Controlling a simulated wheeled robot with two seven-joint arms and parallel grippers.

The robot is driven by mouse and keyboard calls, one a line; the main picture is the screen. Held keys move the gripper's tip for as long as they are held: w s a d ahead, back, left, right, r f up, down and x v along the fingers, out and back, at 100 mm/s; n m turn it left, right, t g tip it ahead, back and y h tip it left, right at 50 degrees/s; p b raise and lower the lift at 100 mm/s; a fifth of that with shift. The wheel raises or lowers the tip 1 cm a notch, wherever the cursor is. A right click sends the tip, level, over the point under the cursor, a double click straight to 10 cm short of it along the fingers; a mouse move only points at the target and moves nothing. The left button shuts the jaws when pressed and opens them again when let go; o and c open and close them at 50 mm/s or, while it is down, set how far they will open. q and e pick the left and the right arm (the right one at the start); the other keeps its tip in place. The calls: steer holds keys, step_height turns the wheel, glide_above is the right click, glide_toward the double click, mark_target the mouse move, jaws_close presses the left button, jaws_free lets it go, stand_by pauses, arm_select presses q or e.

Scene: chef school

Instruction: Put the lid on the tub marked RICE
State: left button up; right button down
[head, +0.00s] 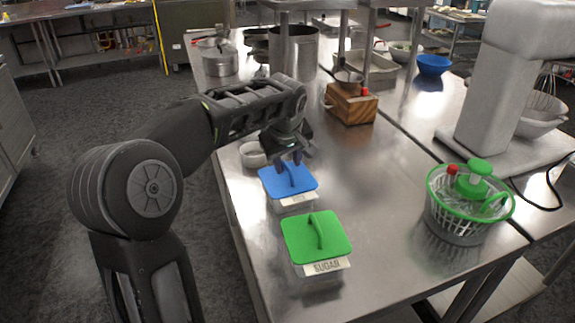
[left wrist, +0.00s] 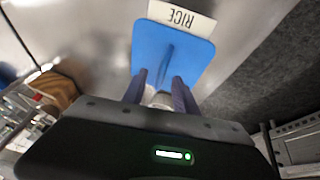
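The blue lid (head: 299,183) lies level over the clear tub with a pale label (head: 298,200) on the steel table. The label reads RICE in the left wrist view (left wrist: 182,17), beside the lid (left wrist: 190,50). I cannot tell whether the lid is fully seated. My left gripper (head: 291,158) is just above the lid's far part, pointing down. In the left wrist view its two fingers (left wrist: 160,90) stand apart on either side of the lid's raised handle, with gaps visible. My right gripper is not in view.
A tub marked SUGAR (head: 326,267) with a green lid (head: 303,240) stands nearer. A small white bowl (head: 252,158) is behind the gripper. A green salad spinner (head: 460,215) stands right, a wooden block (head: 350,106) farther back. The table between them is clear.

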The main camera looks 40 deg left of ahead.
arm_select(q)
steer(key=v, duration=0.6)
steer(key=shift+s+r, duration=0.1)
stand_by(0.4)
